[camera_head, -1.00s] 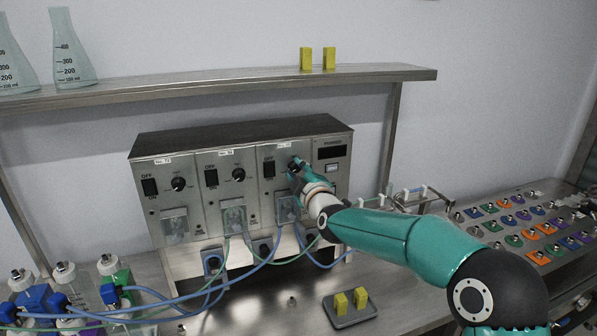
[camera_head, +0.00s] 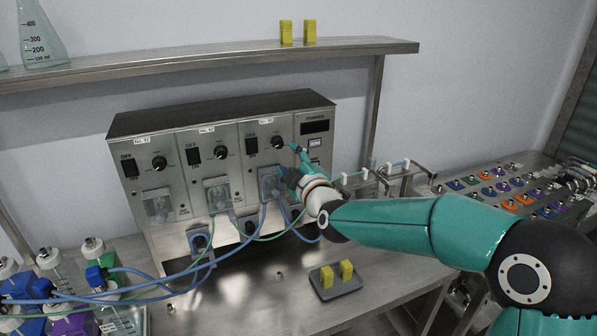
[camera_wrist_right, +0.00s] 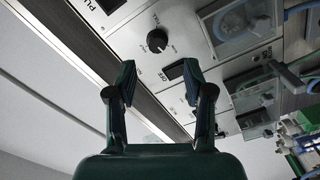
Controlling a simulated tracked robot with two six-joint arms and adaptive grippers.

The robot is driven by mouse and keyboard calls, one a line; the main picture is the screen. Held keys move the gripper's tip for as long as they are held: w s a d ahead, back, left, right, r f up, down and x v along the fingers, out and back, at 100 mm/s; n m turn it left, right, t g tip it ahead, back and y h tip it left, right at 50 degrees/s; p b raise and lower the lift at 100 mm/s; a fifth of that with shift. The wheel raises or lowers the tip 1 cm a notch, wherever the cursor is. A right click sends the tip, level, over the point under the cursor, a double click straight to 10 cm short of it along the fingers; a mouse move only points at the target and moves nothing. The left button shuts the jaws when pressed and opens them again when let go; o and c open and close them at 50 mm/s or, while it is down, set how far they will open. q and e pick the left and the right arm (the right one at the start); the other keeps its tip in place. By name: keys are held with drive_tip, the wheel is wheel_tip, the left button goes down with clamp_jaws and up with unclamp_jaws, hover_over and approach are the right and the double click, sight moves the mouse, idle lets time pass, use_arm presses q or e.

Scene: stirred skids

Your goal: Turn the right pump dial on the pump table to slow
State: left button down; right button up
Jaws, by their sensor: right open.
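The right pump dial (camera_head: 278,142) is a round black knob on the right pump panel of the steel pump unit (camera_head: 222,107). It also shows in the right wrist view (camera_wrist_right: 157,40), ahead of the fingertips. My right gripper (camera_head: 288,160) is just below and right of the dial in the head view, apart from it. In the right wrist view its two fingers (camera_wrist_right: 158,85) are spread with nothing between them. The dial's pointer is too small to read. My left gripper is not in view.
Left of the right dial is a black rocker switch (camera_head: 251,146); two more dials, middle (camera_head: 221,153) and left (camera_head: 159,163), sit further left. Blue and green tubes loop below the panels. A grey tray (camera_head: 335,284) with yellow blocks lies in front. A shelf (camera_head: 200,62) runs above.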

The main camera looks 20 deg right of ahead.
drive_tip(key=s, duration=0.5)
drive_tip(key=shift+d, duration=0.1)
drive_tip(key=shift+f, duration=0.1)
